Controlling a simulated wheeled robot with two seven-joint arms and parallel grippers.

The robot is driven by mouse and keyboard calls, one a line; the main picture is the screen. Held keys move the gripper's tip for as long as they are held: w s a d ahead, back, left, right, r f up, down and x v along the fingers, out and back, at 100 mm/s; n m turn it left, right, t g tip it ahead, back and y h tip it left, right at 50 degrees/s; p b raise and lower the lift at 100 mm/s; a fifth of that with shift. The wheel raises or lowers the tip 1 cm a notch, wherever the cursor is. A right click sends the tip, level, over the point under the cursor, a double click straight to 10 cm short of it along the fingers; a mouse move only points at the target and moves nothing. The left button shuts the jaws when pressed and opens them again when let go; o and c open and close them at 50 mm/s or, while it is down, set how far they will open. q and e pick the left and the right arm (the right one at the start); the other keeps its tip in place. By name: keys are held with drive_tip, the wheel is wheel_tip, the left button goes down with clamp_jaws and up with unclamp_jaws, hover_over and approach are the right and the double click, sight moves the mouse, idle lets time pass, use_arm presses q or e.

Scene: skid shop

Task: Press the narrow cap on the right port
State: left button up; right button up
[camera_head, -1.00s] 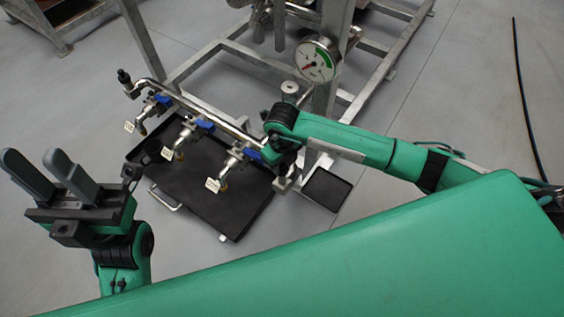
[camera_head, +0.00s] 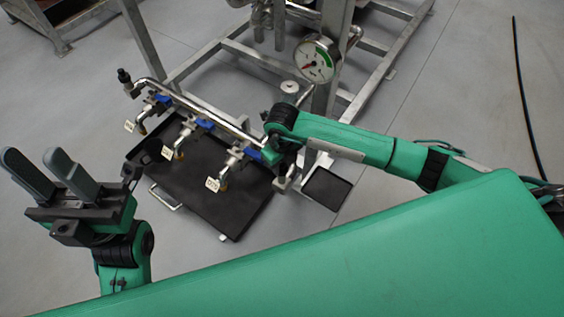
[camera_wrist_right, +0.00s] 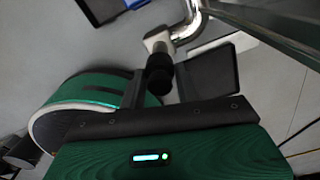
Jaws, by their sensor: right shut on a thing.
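My right gripper (camera_wrist_right: 163,84) is shut on a small black cylindrical cap (camera_wrist_right: 159,74), which I take to be the narrow cap. The cap lines up with the silver end of a bent pipe (camera_wrist_right: 158,41), the right port. The two look touching, but I cannot tell how far the cap is on. In the head view my right gripper (camera_head: 274,156) is at the right end of the manifold pipe (camera_head: 205,112) and hides the cap and port. A dark fitting (camera_head: 124,76) stands at the pipe's left end. My left gripper (camera_head: 31,157) is open and empty, well to the left.
Several blue-handled valves (camera_head: 202,124) with tags hang along the manifold above a black tray (camera_head: 205,205). A gauge (camera_head: 316,60) on a steel post stands behind my right gripper. A small dark tray (camera_head: 327,189) lies to its right. Floor left of the frame is clear.

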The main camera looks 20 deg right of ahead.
idle(0.4)
drive_tip(key=o, duration=1.5)
drive_tip(key=shift+r, duration=0.1)
drive_tip(key=shift+r+p, duration=2.9)
drive_tip(key=shift+r, duration=0.55)
clamp_jaws()
